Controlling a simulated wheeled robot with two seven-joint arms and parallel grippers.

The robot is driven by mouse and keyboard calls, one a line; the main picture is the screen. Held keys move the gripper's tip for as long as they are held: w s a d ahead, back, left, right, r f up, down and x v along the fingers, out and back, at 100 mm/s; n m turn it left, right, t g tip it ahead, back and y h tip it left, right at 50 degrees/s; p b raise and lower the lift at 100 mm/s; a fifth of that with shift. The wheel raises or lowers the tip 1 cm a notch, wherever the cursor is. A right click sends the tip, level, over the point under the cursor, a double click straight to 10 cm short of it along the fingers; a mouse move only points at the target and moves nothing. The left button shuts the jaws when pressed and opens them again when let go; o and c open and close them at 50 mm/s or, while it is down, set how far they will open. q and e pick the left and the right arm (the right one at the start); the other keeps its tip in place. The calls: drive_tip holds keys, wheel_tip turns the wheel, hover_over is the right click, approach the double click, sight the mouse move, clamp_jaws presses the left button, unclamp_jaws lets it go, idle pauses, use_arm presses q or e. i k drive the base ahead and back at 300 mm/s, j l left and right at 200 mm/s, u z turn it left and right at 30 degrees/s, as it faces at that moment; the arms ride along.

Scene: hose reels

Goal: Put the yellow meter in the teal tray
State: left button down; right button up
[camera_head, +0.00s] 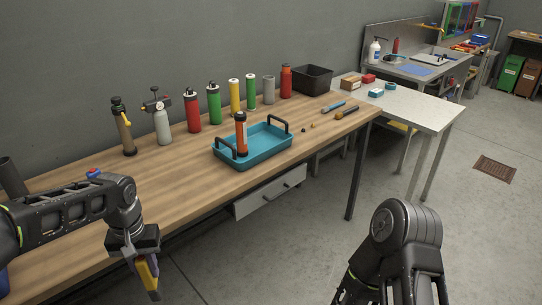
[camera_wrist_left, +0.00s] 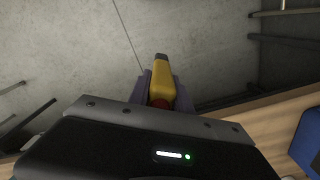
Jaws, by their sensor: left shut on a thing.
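My left gripper (camera_head: 146,276) is shut on the yellow meter (camera_head: 150,272) and holds it pointing down, off the front edge of the table and over the floor. The meter also shows in the left wrist view (camera_wrist_left: 161,82), between the two fingers, with a red part near its base. The teal tray (camera_head: 262,156) stands on the wooden table, right of and beyond the left gripper. An orange-red cylinder with a dark top (camera_head: 241,134) stands upright in the tray. My right arm shows at the lower right; its fingertips are out of frame.
Several bottles and cylinders stand along the back of the wooden table (camera_head: 185,183), among them a green one (camera_head: 214,105). A black bin (camera_head: 312,79) is at the far end. Small tools lie right of the tray. A blue object (camera_wrist_left: 308,143) shows in the left wrist view.

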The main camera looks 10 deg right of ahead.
sight(263, 144)
drive_tip(key=z, duration=0.8)
drive_tip(key=i+l, duration=0.1)
drive_tip(key=i, duration=1.1)
